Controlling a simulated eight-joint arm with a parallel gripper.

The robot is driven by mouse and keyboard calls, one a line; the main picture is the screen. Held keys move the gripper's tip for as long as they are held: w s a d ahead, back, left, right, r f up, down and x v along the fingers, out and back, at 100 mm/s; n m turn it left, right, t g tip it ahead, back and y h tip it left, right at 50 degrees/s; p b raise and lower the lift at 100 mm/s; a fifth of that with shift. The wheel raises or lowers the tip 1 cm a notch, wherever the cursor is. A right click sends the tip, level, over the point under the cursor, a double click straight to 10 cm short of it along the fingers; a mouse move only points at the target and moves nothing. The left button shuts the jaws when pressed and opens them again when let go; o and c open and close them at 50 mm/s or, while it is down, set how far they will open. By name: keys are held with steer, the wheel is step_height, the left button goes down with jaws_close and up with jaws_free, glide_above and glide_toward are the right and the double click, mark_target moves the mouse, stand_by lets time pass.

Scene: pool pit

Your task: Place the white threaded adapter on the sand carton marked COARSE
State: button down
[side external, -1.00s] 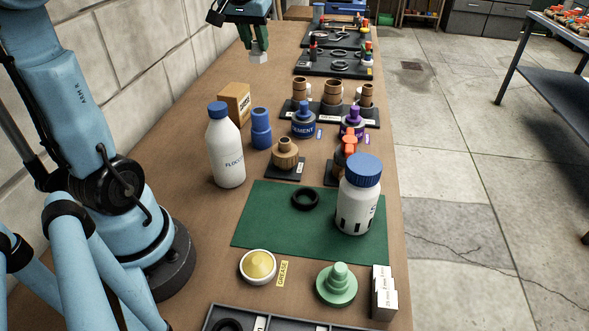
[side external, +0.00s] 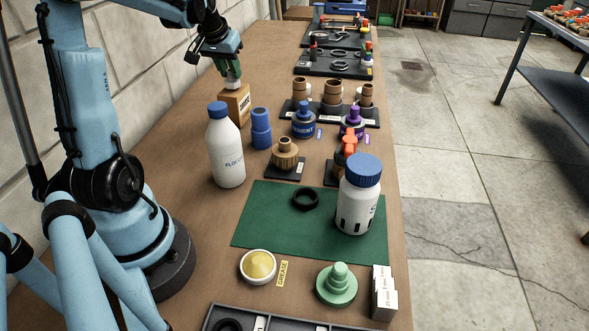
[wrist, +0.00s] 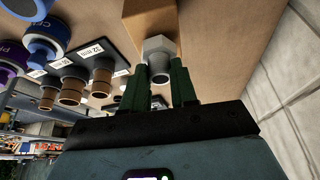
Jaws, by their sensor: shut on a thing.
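The white threaded adapter (side external: 231,85) is between the green fingers of my gripper (side external: 231,76), which is shut on it. It also shows in the wrist view (wrist: 158,50), between the fingertips (wrist: 156,78). The brown sand carton (side external: 237,107) stands on the bench near the wall, behind the white bottle. In the side view the adapter's lower end meets the carton's top edge; I cannot tell whether they touch. In the wrist view the carton (wrist: 150,16) lies just beyond the adapter. The carton's label is partly visible but too small to read fully.
The white FLOCC bottle (side external: 227,150) and a blue fitting (side external: 261,130) stand close in front of the carton. Brown fittings (side external: 333,92) stand on a black rack to the right. The wall runs close on the left.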

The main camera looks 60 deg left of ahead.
steer(key=shift+f, duration=0.25)
steer(key=shift+f, duration=0.1)
steer(key=c, duration=0.9)
jaws_free()
steer(key=v, duration=1.2)
steer(key=d+f+m+t+h, duration=0.1)
steer(key=d+f+m, duration=0.1)
steer(key=d, duration=0.8)
steer(key=d+f+m+t+h, duration=0.1)
steer(key=d+f, duration=0.3)
steer(key=d, duration=0.6)
steer(key=s+d+f+m+t, duration=0.1)
steer(key=d+f+m, duration=0.2)
steer(key=d, duration=0.7)
steer(key=shift+d+f+m+h, duration=0.2)
steer(key=shift+f+m+h, duration=0.2)
steer(key=shift+m, duration=0.2)
steer(key=shift+r, duration=0.1)
